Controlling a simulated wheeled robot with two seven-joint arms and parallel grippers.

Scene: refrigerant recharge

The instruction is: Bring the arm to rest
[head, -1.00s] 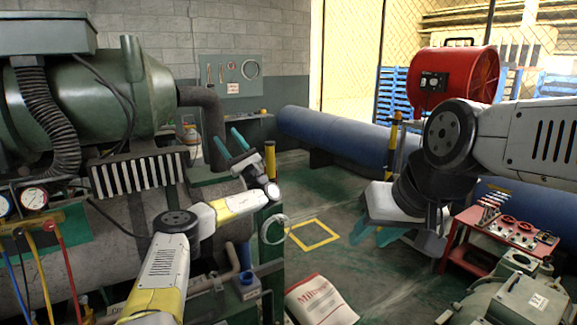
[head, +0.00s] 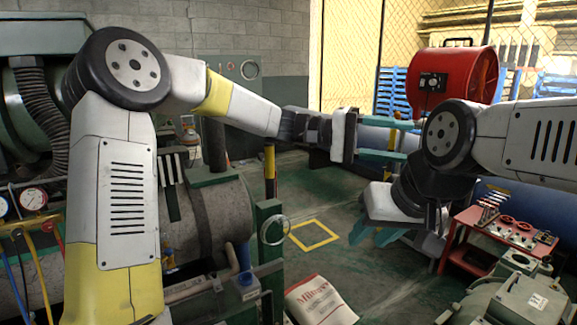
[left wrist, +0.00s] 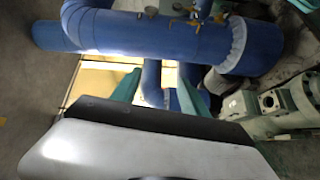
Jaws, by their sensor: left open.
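My left arm (head: 125,200) rises at the left of the head view, bends at a dark elbow joint and reaches right across the middle. Its gripper (head: 408,144) has teal fingers apart, one above the other, with nothing seen between them. It shows in front of the blue pipe and close to my right arm's outline. In the left wrist view, its teal fingers (left wrist: 157,92) are spread behind the pale gripper body. My right arm (head: 530,140) comes in from the right. Its gripper (head: 370,235) hangs fingers down above the floor; its jaw gap is unclear.
A red fan drum (head: 455,80) stands behind my right arm. A red tool cart (head: 480,240) is at the right. Green machinery with a tank (head: 225,215) fills the left. A paper sack (head: 320,302) lies at the front. Floor around the yellow square (head: 314,235) is clear.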

